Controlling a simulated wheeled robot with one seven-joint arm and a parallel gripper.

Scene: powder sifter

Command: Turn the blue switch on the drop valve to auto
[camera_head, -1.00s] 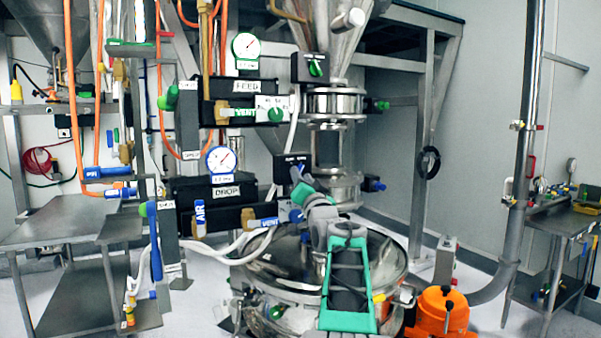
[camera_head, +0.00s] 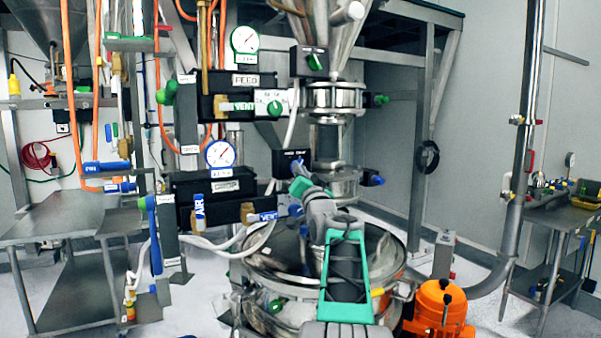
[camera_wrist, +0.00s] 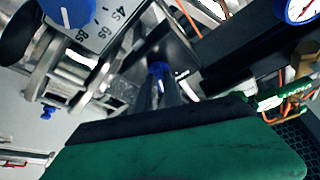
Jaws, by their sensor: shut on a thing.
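The black switch box (camera_head: 285,162) of the drop valve stands in the middle of the head view, left of the lower steel valve. Its blue switch (camera_wrist: 157,69) shows in the wrist view, at the tips of my gripper. My gripper (camera_head: 299,176) reaches up to the box from below. Its fingers (camera_wrist: 166,88) are closed around the blue switch, and they hide most of it. The switch's exact angle and the box's lettering cannot be read.
The drop panel (camera_head: 190,188) with its gauge (camera_head: 220,154) and blue-handled valves is to the left. A blue dial (camera_wrist: 68,10) with second marks is close by in the wrist view. The round steel sifter (camera_head: 275,265) lies below my arm. An orange motor (camera_head: 440,308) is lower right.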

